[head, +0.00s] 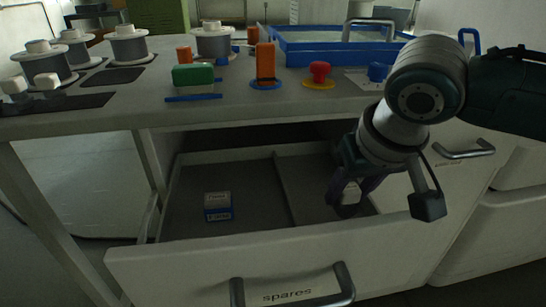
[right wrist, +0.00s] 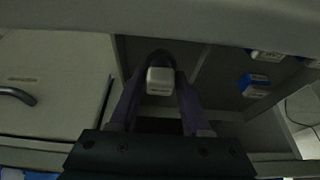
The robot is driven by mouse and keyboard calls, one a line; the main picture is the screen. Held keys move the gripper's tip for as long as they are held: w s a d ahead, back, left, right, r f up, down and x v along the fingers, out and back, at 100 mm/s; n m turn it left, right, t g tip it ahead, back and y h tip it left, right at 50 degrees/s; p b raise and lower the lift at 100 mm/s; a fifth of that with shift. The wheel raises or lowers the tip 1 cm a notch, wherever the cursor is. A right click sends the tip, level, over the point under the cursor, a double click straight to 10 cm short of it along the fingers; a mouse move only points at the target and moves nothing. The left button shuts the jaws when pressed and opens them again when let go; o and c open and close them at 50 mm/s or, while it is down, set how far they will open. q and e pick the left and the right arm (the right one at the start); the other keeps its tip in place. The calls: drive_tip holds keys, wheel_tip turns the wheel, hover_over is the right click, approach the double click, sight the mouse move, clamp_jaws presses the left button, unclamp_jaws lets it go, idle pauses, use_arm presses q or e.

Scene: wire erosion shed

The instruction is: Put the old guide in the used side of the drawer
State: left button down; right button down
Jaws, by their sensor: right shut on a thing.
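The spares drawer (head: 190,267) is pulled open, and a divider (head: 288,195) splits it into left and right compartments. My right gripper (head: 347,205) reaches down into the right compartment. Its purple fingers are shut on a small pale block, which I take to be the old guide (head: 352,191). In the right wrist view the guide (right wrist: 160,81) shows white between the fingertips, with a dark curved shape behind it. I cannot tell whether it touches the drawer floor. My left gripper is not in view.
The worktop above holds several wire spools (head: 129,46), a green block (head: 193,77), an orange block (head: 265,63), a red knob (head: 319,72) and a blue tray (head: 300,47). The worktop edge overhangs the drawer's back. The left compartment has bare floor around the box.

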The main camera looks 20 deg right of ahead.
sight(351, 204)
drive_tip(key=shift+f+b, duration=0.7)
drive_tip(key=shift+f, duration=1.45)
drive_tip(key=shift+f, duration=0.1)
drive_tip(key=shift+c, duration=1.8)
unclamp_jaws()
drive_tip(key=p+v, duration=0.4)
drive_tip(key=v, duration=0.8)
drive_tip(key=shift+p, duration=0.4)
